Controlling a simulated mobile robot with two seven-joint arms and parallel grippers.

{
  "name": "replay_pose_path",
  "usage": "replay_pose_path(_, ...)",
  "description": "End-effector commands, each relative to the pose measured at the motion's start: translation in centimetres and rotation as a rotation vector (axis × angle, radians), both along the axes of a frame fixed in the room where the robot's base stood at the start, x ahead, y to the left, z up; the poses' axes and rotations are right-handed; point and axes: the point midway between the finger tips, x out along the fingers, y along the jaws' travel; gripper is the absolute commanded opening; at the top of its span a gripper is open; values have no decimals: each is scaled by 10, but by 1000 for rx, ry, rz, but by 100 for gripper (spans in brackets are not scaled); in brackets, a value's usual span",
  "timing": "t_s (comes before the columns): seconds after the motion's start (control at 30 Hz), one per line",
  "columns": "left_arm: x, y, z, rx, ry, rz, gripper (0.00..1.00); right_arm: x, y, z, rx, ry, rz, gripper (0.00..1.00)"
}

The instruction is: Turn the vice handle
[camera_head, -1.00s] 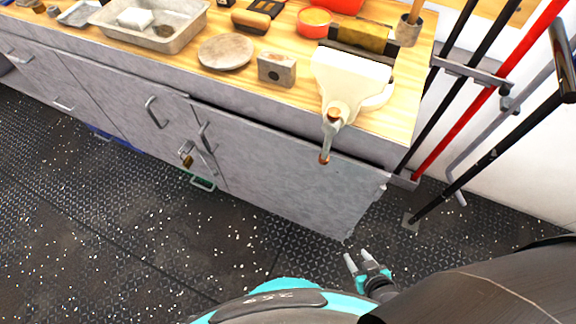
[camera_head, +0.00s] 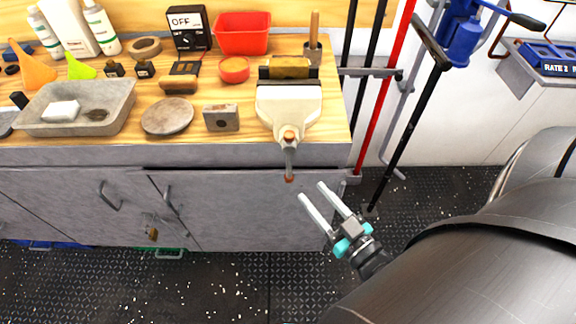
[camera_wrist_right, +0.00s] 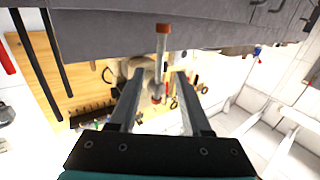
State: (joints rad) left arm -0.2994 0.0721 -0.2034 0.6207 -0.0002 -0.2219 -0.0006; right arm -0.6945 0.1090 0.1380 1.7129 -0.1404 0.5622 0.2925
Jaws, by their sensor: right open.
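The vice (camera_head: 289,108) is cream-coloured and sits at the right end of the wooden bench top, its screw end facing me. Its handle (camera_head: 289,162) is a thin bar with reddish-brown end knobs that hangs down past the bench's front edge. My right gripper (camera_head: 320,190) is open and empty, just below and to the right of the handle's lower knob, apart from it. In the right wrist view, the handle (camera_wrist_right: 162,50) shows beyond the fingers, between their lines. My left gripper is not in view.
A metal block (camera_head: 221,118), a round disc (camera_head: 168,116) and a grey tray (camera_head: 118,112) stand left of the vice. Poles, one red (camera_head: 384,85), stand right of the bench. The bench cabinet front (camera_head: 230,200) lies behind the gripper. Floor in front is clear.

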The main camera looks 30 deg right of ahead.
Motion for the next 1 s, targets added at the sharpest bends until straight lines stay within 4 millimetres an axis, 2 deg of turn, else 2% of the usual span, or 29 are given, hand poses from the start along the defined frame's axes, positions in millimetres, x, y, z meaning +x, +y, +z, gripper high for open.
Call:
replay_pose_path(0.03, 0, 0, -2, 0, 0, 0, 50, 13, 1, 0, -1, -5, 1, 48)
replay_pose_path(0.3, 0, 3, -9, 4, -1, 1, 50, 66, 2, -1, -1, -2, 1, 48)
replay_pose_path(0.5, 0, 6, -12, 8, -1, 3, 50, 92, 4, -1, -2, 2, 0, 48)
replay_pose_path(0.7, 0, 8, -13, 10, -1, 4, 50, 104, 4, -1, -1, 3, 0, 48)
replay_pose_path(1.0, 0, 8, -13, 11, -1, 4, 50, 105, 4, -1, -1, 3, 0, 47)
